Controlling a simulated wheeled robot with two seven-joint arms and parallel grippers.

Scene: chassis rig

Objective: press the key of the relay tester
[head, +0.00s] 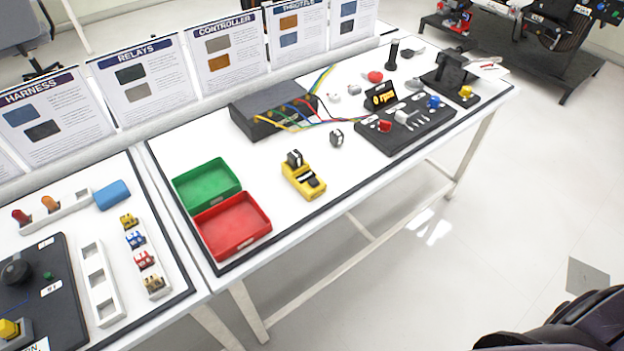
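The relay tester (303,182) is a small yellow box on the white table, right of the green and red trays. A dark relay (294,158) stands upright at its far end, apparently seated in it. A dark key or panel (313,181) shows on its nearer top; whether it is pressed is too small to tell. Another dark relay (337,138) stands apart on the table, right of the tester. Neither gripper shows. Dark rounded parts at the lower right corner seem to be my own arm, with no fingers visible.
A green tray (207,167) and a red tray (262,241) lie left of the tester. Behind it is a grey controller box (247,126) with coloured wires to a black panel (430,135). Table in front of the tester is clear. Sign boards line the back.

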